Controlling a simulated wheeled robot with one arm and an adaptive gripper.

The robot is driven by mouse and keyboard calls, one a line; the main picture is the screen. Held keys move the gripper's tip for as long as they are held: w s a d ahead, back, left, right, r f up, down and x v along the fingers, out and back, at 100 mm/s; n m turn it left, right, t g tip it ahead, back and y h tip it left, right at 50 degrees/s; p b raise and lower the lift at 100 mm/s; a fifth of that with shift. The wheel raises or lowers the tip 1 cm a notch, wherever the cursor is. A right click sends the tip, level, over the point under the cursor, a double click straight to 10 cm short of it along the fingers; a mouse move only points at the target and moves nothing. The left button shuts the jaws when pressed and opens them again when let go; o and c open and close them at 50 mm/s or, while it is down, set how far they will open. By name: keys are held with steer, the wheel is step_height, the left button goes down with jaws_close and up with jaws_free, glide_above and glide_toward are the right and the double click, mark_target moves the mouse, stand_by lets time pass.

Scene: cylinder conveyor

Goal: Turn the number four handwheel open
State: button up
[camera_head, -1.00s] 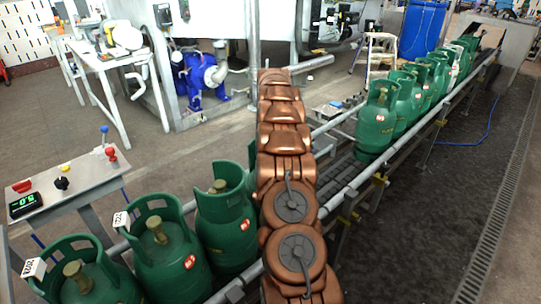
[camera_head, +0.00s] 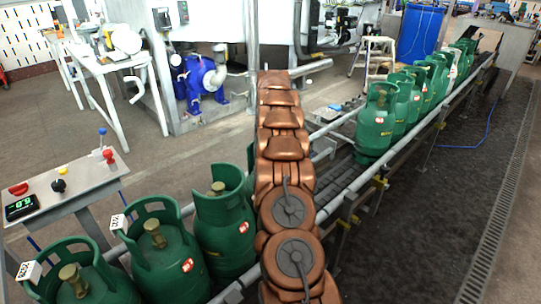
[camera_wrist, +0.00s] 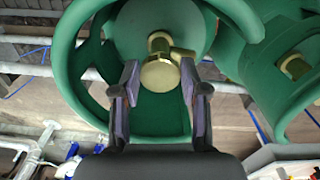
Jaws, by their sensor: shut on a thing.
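A green gas cylinder with an open ring collar (camera_wrist: 85,40) fills the wrist view. Its brass handwheel (camera_wrist: 160,74) sits inside the collar opening. My gripper (camera_wrist: 160,88) reaches into the collar, with a finger on each side of the handwheel, shut on it. In the head view my copper-coloured arm hides the gripper, and a cylinder edge (camera_head: 250,158) shows just behind it. I cannot read a number four on the held cylinder.
Green cylinders (camera_head: 225,225) stand along the conveyor, with more (camera_head: 376,125) beyond my arm. A neighbouring cylinder (camera_wrist: 285,75) stands close on the right in the wrist view. A control panel (camera_head: 75,190) is at left. Dark floor at right is clear.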

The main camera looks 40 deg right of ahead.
steer(key=shift+w+r, duration=0.1)
stand_by(0.4)
steer(key=o, duration=1.1)
steer(key=shift+o, duration=0.2)
steer(key=shift+r, duration=3.65)
